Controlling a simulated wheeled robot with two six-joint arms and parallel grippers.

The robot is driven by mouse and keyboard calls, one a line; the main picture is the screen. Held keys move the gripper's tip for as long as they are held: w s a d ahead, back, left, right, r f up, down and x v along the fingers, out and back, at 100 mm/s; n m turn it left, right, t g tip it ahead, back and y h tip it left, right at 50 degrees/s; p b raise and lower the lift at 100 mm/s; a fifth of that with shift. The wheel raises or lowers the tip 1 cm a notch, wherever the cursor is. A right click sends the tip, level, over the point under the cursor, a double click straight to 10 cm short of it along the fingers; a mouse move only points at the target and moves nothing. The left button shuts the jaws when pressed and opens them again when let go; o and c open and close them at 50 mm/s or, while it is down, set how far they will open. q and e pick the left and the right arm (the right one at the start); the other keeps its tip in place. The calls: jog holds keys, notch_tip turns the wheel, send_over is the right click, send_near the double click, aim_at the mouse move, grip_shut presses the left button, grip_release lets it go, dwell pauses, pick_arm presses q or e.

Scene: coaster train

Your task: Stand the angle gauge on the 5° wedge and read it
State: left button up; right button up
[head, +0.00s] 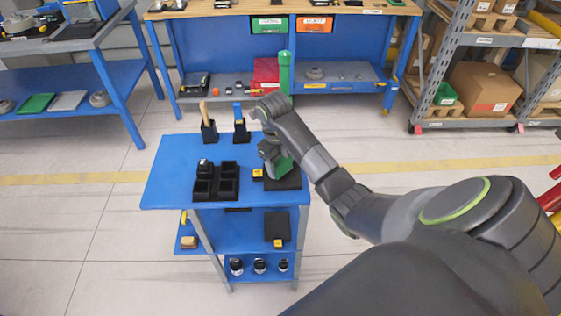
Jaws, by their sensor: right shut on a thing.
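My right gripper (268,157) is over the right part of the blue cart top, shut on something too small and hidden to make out. A green upright (285,70) shows above my arm, and green also shows below it over a dark base (287,183). They look like one stand, with its middle hidden by my arm. A small yellow piece (257,173) sits at the base's left edge. I cannot tell for sure which thing is the angle gauge or the 5° wedge. My left gripper is out of view.
A black tray (215,187) with several compartments stands left of the gripper, a small black item (205,165) in its back left one. Two black holders (209,130) (241,130) stand behind. The cart's left top is clear. Its lower shelf holds a dark plate (276,225).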

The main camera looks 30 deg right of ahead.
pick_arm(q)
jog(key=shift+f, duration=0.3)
pick_arm(e)
jog(key=shift+f, duration=0.3)
dwell(0.4)
jog(key=o, duration=1.1)
jog(key=shift+o, duration=0.2)
